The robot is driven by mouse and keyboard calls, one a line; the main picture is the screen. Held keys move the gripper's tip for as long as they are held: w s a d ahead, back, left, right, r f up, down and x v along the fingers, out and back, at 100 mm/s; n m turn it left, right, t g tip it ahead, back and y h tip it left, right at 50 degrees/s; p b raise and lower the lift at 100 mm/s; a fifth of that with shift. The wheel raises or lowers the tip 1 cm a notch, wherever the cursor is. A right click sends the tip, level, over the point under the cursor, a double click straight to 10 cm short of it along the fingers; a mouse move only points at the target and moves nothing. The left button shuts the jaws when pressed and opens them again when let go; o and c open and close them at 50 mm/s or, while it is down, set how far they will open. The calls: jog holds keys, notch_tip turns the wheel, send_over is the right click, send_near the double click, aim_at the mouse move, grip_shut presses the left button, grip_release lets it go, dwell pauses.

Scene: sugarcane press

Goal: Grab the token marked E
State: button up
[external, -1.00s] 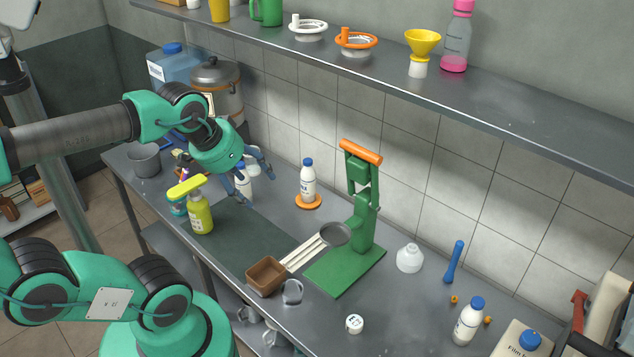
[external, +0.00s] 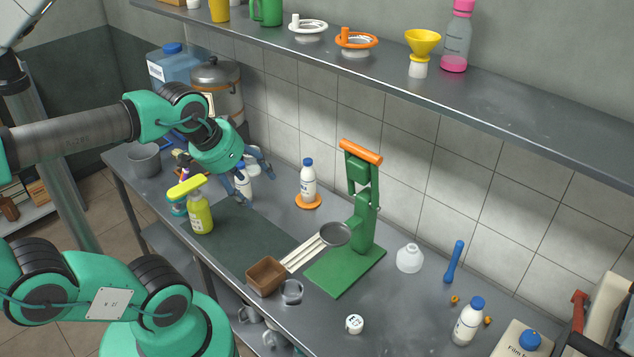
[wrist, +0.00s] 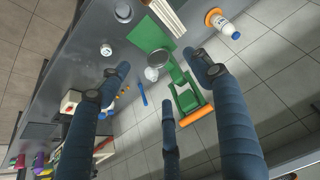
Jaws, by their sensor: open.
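The token, a small round white piece with a dark mark on top (external: 354,324), lies flat on the grey counter near its front edge, right of the green press base. The mark is too small to read surely as E. In the wrist view a small white round piece (wrist: 106,50), probably the token, lies on the counter, up and left of my fingers. My gripper (external: 256,183) is open and empty, with its blue fingers spread above the counter's left part, near a white bottle. The token is far to its right. The fingers also show in the wrist view (wrist: 160,75).
The green press (external: 362,205) with an orange handle stands between my gripper and the token. A brown box (external: 266,277), a glass (external: 291,293), a yellow spray bottle (external: 200,214) and a white bottle on an orange disc (external: 308,181) stand around. A shelf (external: 520,115) overhangs the back.

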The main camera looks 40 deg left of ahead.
dwell(0.3)
jog(key=w+d+f+m+g, duration=0.3)
jog(key=w+d+f+m, duration=0.2)
jog(key=w+d+f, duration=0.65)
jog(key=d+f+m+g, duration=0.1)
jog(key=d+f+m, duration=0.1)
jog(key=d+f, duration=0.5)
jog(key=d+f+m+g, duration=0.1)
jog(key=d+f+m, duration=0.2)
jog(key=d+f, duration=0.4)
notch_tip(320, 180, down, 6)
jog(key=shift+w+f+g, duration=0.1)
jog(key=shift+w+g, duration=0.2)
jog(key=shift+w, duration=0.1)
jog(key=b, duration=0.2)
send_over(356, 322)
notch_tip(356, 322, down, 9)
jog(key=shift+r, duration=0.15)
